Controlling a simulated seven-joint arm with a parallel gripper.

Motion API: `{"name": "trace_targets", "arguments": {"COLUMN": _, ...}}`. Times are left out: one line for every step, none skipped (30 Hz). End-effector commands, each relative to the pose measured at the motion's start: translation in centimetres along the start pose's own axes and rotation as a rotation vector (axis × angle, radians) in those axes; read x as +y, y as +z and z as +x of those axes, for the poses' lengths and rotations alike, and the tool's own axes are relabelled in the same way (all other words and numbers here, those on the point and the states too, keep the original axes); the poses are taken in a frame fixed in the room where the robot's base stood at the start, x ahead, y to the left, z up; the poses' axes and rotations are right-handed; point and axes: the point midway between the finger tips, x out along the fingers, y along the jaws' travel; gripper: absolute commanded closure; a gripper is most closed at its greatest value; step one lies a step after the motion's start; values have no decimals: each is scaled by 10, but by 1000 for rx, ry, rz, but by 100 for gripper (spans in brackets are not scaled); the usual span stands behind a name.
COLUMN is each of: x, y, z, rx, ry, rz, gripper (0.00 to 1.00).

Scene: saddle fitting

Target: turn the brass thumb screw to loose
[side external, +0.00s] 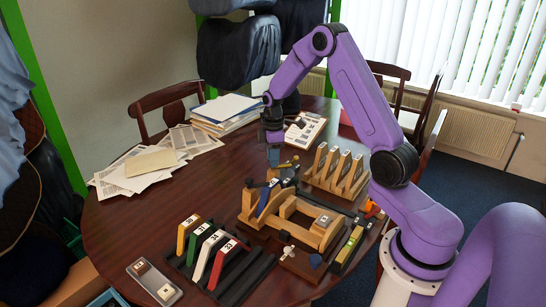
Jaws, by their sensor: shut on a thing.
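My gripper (274,160) points down at the back end of the wooden fixture (310,235), near the middle of the table. Its jaws are shut on a small brass-coloured part, the brass thumb screw (285,166), which is partly hidden by the fingers. The part is too small to tell how far it is turned. A blue slanted piece (267,199) sits in the fixture just in front of the gripper, with dark knobs beside it. A light wooden block with a white label (322,221) is at the fixture's right.
A dark rack (238,285) holds several coloured numbered pieces at front left. A wooden rack (336,170) stands right of the gripper. A grey tray (153,283) lies at the front left edge. Papers (150,165) cover the back left. The table's left middle is clear.

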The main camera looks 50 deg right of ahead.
Motion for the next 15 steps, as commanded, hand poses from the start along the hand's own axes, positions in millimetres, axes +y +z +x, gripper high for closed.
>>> {"name": "trace_targets", "arguments": {"x": 0, "y": 0, "z": -1, "rx": 0, "ry": 0, "rz": -42, "gripper": 100}}
{"name": "trace_targets", "arguments": {"x": 0, "y": 0, "z": -1, "rx": 0, "ry": 1, "rz": -71, "gripper": 100}}
{"name": "trace_targets", "arguments": {"x": 0, "y": 0, "z": -1, "rx": 0, "ry": 1, "rz": -108, "gripper": 100}}
{"name": "trace_targets", "arguments": {"x": 0, "y": 0, "z": -1, "rx": 0, "ry": 1, "rz": -137, "gripper": 100}}
{"name": "trace_targets", "arguments": {"x": 0, "y": 0, "z": -1, "rx": 0, "ry": 1, "rz": -165, "gripper": 100}}
{"name": "trace_targets", "arguments": {"x": 0, "y": 0, "z": -1, "rx": 0, "ry": 1, "rz": -202, "gripper": 100}}
{"name": "trace_targets", "arguments": {"x": 0, "y": 0, "z": -1, "rx": 0, "ry": 1, "rz": -229, "gripper": 100}}
{"name": "trace_targets", "arguments": {"x": 0, "y": 0, "z": -1, "rx": 0, "ry": 1, "rz": -256, "gripper": 100}}
{"name": "trace_targets", "arguments": {"x": 0, "y": 0, "z": -1, "rx": 0, "ry": 1, "rz": -291, "gripper": 100}}
{"name": "trace_targets", "arguments": {"x": 0, "y": 0, "z": -1, "rx": 0, "ry": 1, "rz": -316, "gripper": 100}}
{"name": "trace_targets", "arguments": {"x": 0, "y": 0, "z": -1, "rx": 0, "ry": 1, "rz": -341, "gripper": 100}}
{"name": "trace_targets", "arguments": {"x": 0, "y": 0, "z": -1, "rx": 0, "ry": 1, "rz": -372, "gripper": 100}}
{"name": "trace_targets", "arguments": {"x": 0, "y": 0, "z": -1, "rx": 0, "ry": 1, "rz": -394, "gripper": 100}}
{"name": "trace_targets", "arguments": {"x": 0, "y": 0, "z": -1, "rx": 0, "ry": 1, "rz": -416, "gripper": 100}}
{"name": "trace_targets", "arguments": {"x": 0, "y": 0, "z": -1, "rx": 0, "ry": 1, "rz": -444, "gripper": 100}}
